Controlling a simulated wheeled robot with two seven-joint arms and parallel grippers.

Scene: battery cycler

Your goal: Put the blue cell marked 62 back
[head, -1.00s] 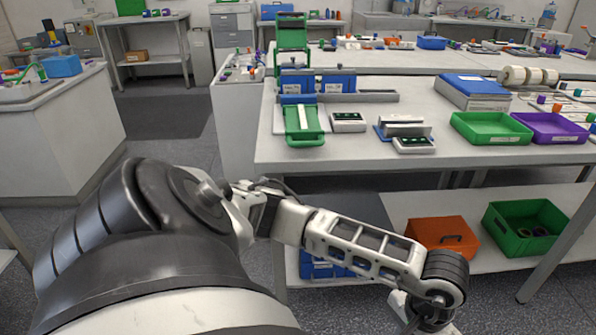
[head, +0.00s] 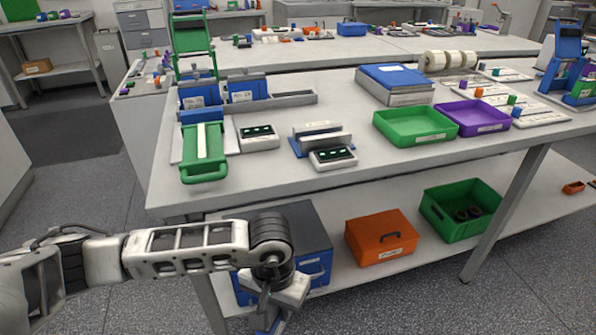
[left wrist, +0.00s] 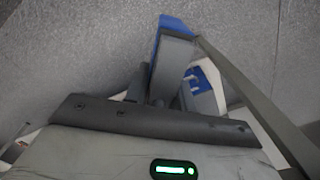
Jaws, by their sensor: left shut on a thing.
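My left gripper (head: 268,318) hangs low in front of the table's left front corner, below tabletop height. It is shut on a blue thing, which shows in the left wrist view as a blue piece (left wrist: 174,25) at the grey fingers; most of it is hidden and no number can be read. A green fixture (head: 203,165) with a blue block at its back lies at the left front of the tabletop. Two blue labelled pieces (head: 247,88) stand in a grey rack (head: 290,98) behind it. My right gripper is out of view.
White units with dark displays (head: 258,137) stand beside the fixture. A green tray (head: 415,138) and a purple tray (head: 473,130) lie to the right. The lower shelf holds an orange box (head: 380,238) and a green crate (head: 458,232). Floor is clear at the left.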

